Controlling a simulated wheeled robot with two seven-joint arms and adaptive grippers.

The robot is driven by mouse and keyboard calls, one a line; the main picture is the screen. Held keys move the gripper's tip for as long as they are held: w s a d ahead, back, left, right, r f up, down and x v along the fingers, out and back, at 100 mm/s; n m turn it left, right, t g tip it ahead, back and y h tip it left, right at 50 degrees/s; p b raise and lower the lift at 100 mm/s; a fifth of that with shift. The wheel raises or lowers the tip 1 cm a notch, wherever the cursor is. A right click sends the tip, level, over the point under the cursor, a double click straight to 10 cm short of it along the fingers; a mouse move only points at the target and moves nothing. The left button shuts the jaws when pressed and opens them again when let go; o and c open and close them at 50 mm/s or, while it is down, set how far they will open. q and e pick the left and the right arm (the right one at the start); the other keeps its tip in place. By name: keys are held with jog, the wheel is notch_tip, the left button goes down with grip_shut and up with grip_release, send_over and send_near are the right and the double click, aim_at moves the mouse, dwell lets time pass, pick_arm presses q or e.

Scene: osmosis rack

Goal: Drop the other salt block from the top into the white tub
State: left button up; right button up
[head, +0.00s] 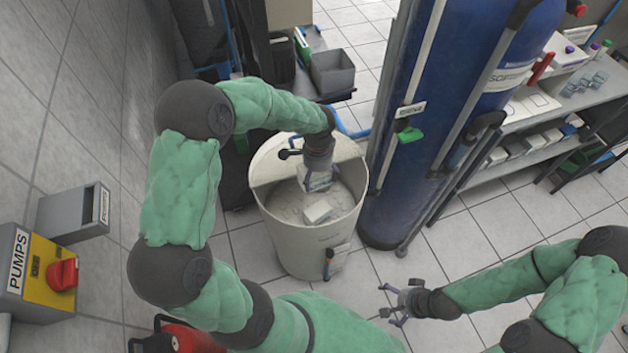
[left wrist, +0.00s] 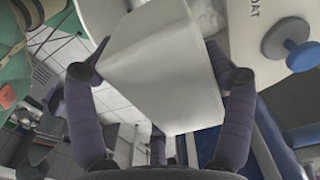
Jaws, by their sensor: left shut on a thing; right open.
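The white tub (head: 305,248) stands on the tiled floor in the middle of the head view, its top partly open. My left gripper (head: 318,172) points down into the tub's opening and is shut on a white salt block (head: 314,184). In the left wrist view the held salt block (left wrist: 160,70) sits between both fingers and hides much behind it. Another white block (head: 318,211) lies inside the tub on pale, grainy contents, below the held one. My right gripper (head: 400,300) is open and empty, low at the right of the tub.
A tall blue cylinder (head: 440,110) with pipes stands right beside the tub. A shelf (head: 540,120) with small bottles is at the right. A yellow pump switch box (head: 45,275) is on the left wall.

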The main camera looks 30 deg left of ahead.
pick_arm(q)
jog(key=shift+a+f+m, duration=0.4)
jog(key=shift+a+f, duration=0.05)
jog(key=shift+f, duration=0.1)
notch_tip(320, 180, down, 6)
jog(key=b, duration=0.5)
jog(key=shift+r, duration=0.15)
jog(key=o, duration=1.6)
jog(key=shift+s+d, duration=0.1)
jog(key=shift+s, duration=0.05)
notch_tip(320, 180, up, 12)
